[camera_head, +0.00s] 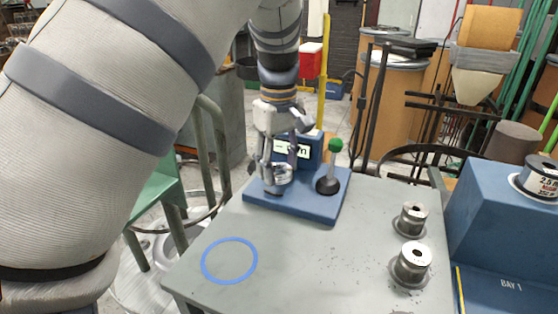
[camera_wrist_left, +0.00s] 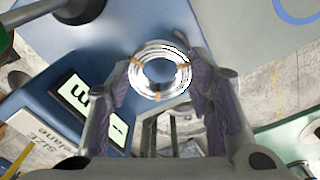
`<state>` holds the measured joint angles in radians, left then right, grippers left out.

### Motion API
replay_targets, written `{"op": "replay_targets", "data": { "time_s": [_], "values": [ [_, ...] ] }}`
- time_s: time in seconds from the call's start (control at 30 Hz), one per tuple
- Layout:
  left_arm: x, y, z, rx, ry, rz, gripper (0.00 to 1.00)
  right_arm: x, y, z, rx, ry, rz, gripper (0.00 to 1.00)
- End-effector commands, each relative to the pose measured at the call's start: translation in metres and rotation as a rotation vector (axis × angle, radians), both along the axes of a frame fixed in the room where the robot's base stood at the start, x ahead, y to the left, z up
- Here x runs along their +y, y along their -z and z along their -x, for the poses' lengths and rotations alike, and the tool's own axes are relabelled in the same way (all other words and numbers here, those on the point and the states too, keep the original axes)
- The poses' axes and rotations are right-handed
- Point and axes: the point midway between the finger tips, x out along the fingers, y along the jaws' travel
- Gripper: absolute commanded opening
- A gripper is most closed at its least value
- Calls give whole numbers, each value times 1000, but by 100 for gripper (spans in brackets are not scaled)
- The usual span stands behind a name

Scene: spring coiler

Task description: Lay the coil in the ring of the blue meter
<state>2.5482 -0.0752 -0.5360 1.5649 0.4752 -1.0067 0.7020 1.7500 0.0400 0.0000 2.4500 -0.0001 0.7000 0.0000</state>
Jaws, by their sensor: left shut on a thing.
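The coil (camera_wrist_left: 142,80) is a silvery wire ring with several orange ties. My left gripper (camera_head: 276,180) is shut on it, one finger on each side, as the left wrist view (camera_wrist_left: 162,75) shows. The blue meter (camera_head: 318,207) stands on the table, with an upright display (camera_head: 291,149) and a green-knobbed lever (camera_head: 335,146) to its right. My gripper holds the coil over the left part of the meter's base, close to it. The meter's ring is hidden under the coil and fingers, and I cannot tell whether the coil touches it. My right gripper is not in view.
A blue circle (camera_head: 229,260) is marked on the grey table (camera_head: 310,270) at the front left. Two metal spools (camera_head: 411,263) stand at its right side. The table's middle is clear.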

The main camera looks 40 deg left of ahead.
Motion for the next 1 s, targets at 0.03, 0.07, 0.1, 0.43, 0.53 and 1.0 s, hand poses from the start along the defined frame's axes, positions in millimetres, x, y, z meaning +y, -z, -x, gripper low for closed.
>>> {"op": "replay_targets", "data": {
  "time_s": [0.03,0.07,0.1,0.43,0.53,1.0],
  "values": [
    [0,1,0,-1,0,0,12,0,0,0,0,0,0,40],
    [0,2,0,-1,0,0,12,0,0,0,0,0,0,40],
    [0,3,0,-1,0,0,12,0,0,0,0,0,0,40],
    [0,11,0,-1,-1,0,12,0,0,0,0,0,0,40],
    [0,13,0,-1,-1,0,12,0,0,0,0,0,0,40],
    [0,21,0,-1,0,0,70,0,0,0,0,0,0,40]
  ]
}}
